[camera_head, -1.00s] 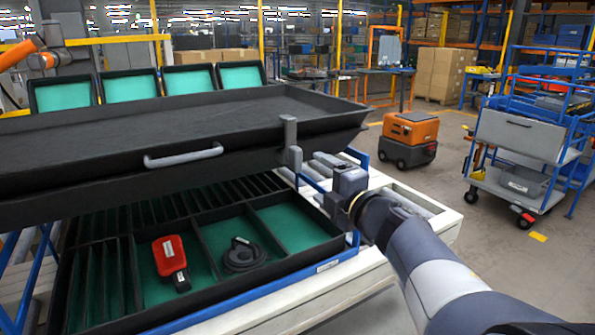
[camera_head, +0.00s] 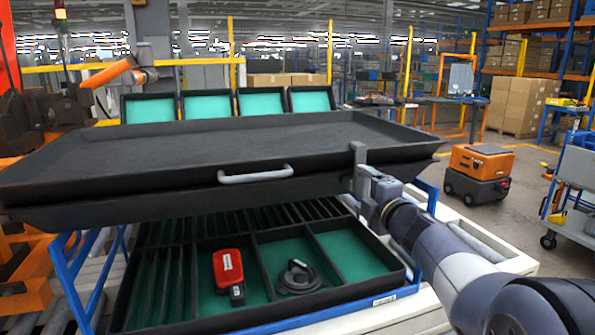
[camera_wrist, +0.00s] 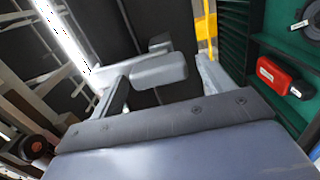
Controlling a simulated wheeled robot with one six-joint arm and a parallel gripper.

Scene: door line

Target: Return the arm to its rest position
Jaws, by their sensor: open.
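My gripper (camera_head: 358,170) is at the end of my arm, which reaches in from the lower right in the head view. It is open beside the right front part of a black lid-like tray (camera_head: 120,165), well right of the tray's grey handle (camera_head: 255,175). I cannot tell whether a finger touches the tray. In the wrist view the two fingers of my gripper (camera_wrist: 160,88) stand apart. A grey rounded block (camera_wrist: 158,70) shows between them; I cannot tell whether it is the handle.
Several green-lined bins (camera_head: 208,105) stand behind. An orange mobile robot (camera_head: 480,172) and a grey cart (camera_head: 578,170) are on the floor at right, with open floor around.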

